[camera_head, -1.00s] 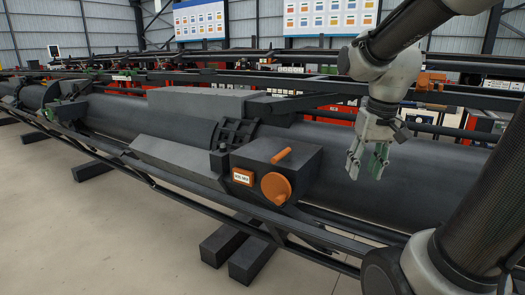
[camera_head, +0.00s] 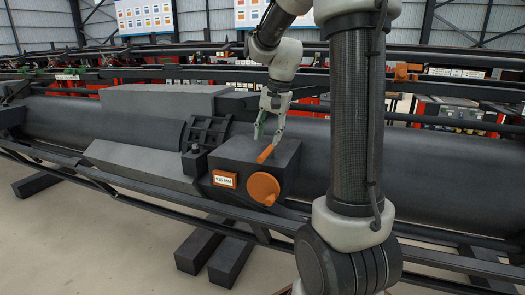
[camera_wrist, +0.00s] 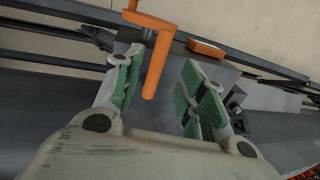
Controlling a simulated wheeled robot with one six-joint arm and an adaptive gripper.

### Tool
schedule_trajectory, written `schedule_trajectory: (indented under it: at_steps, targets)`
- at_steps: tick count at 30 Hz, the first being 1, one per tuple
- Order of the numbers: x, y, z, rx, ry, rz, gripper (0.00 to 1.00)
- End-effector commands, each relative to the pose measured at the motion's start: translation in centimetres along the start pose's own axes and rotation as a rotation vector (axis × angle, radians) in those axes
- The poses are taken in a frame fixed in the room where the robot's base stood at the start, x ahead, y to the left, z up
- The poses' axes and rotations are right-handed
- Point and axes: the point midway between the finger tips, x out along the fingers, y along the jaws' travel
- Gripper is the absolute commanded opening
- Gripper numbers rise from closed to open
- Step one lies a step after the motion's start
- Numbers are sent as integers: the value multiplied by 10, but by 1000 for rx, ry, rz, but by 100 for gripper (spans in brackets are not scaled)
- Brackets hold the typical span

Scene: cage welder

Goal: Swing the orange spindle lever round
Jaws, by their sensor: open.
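The orange spindle lever (camera_head: 263,187) is on the front of a dark grey box (camera_head: 240,153). Its round face shows, and its orange handle (camera_head: 265,154) sticks up at the box's top edge. My gripper (camera_head: 268,137) points down just above that handle, its two fingers apart and holding nothing. In the wrist view the lever (camera_wrist: 150,22) enters from the top, and its handle (camera_wrist: 158,65) lies in the gap between the open green-padded fingers (camera_wrist: 160,88). I cannot tell whether a finger touches it.
An orange-framed label (camera_head: 224,179) sits left of the lever; its edge shows in the wrist view (camera_wrist: 206,47). A large dark pipe (camera_head: 100,118) runs behind the box. Dark rails (camera_head: 130,186) run in front. Bare floor (camera_head: 110,240) lies at front left.

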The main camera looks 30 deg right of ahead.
Motion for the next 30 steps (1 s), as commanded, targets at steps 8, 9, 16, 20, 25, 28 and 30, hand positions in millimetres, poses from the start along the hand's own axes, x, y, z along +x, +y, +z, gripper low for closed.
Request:
schedule_trajectory:
  at_steps: [8,9,16,20,25,28,30]
  targets:
    - [46,0,1,-2,-3,2,41]
    - [50,0,1,-2,-2,2,41]
    - [60,0,1,-2,0,0,41]
    - [60,0,1,-2,0,0,41]
    - [60,0,1,-3,0,0,15]
    - [60,0,1,-3,0,0,0]
    - [60,0,1,-3,0,0,0]
